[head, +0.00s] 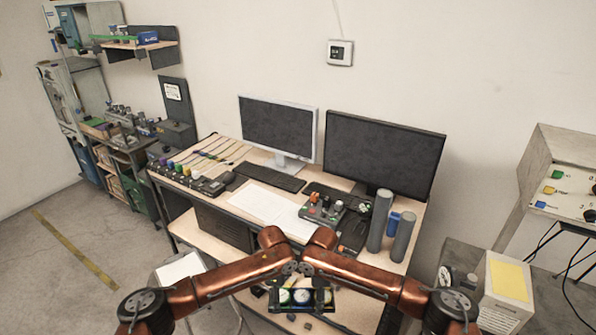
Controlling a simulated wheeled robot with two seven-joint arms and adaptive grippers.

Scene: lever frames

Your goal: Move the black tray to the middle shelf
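A small black tray (302,309) shows at the bottom middle of the head view, with round green, white and yellow items in it. Both my copper-coloured arms reach in and meet just above it. My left gripper (277,297) is at the tray's left end and my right gripper (328,297) at its right end. The fingers are dark and small against the black tray, so I cannot tell whether they are shut on it. A shelf unit (128,155) with several levels stands at the far left; I cannot tell whether it holds the middle shelf.
A desk (232,181) with two monitors, a keyboard (285,178) and control boxes stands ahead. Grey cylinders (402,237) stand at its right end. A stool (181,268) is at the lower left. A wall shelf (140,44) hangs upper left. The left floor is clear.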

